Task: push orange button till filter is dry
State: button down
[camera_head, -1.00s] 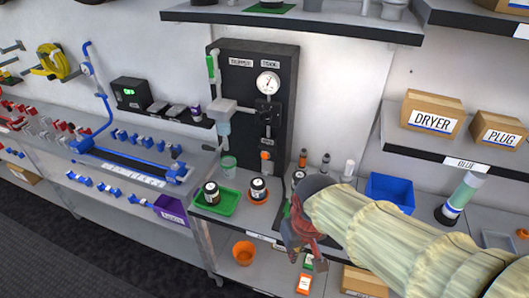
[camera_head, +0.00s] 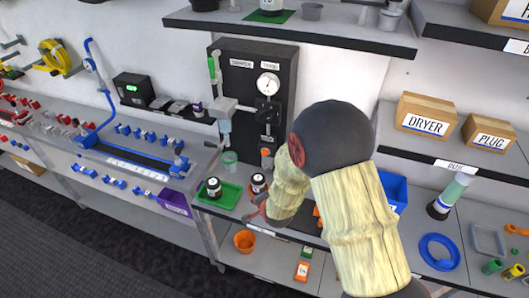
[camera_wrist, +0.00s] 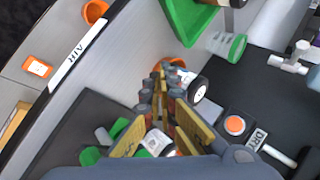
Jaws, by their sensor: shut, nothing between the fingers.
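The orange button (camera_wrist: 235,125) is round and sits on a dark square base in the wrist view, beside a white label starting "DR". An orange spot at the base of the black panel (camera_head: 266,153) may be the same button. My gripper (camera_wrist: 163,85) is shut and empty, its fingers left of the button and apart from it. In the head view my gripper (camera_head: 258,212) is low in front of the panel, partly hidden by my arm. A clear bowl (camera_head: 225,122) hangs on the panel; I cannot make out a filter inside it.
A black and white jar (camera_wrist: 198,90) stands close to my fingertips. A green tray (camera_head: 228,194) with a jar lies left of my gripper. A pale tap-like fitting (camera_wrist: 290,58) is at right in the wrist view. An orange cup (camera_head: 244,241) sits on the lower shelf.

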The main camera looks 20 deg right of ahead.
aim_at(265, 152)
jog(key=w+r+m+t, duration=0.4)
jog(key=w+r+m, duration=0.2)
jog(key=r, duration=0.2)
jog(key=shift+w+a+r, duration=0.15)
jog(key=shift+w+a, duration=0.1)
jog(key=shift+w, duration=0.05)
jog(key=w+d, duration=0.2)
jog(key=w, duration=0.1)
jog(key=w+d, duration=0.2)
jog(key=shift+w+p, duration=0.25)
jog(key=shift+p, duration=0.05)
jog(key=shift+w+d, duration=0.6)
jog(key=shift+w, duration=0.2)
jog(key=shift+w, duration=0.1)
dwell(0.5)
jog(key=shift+w+d+b, duration=0.25)
jog(key=shift+b, duration=0.1)
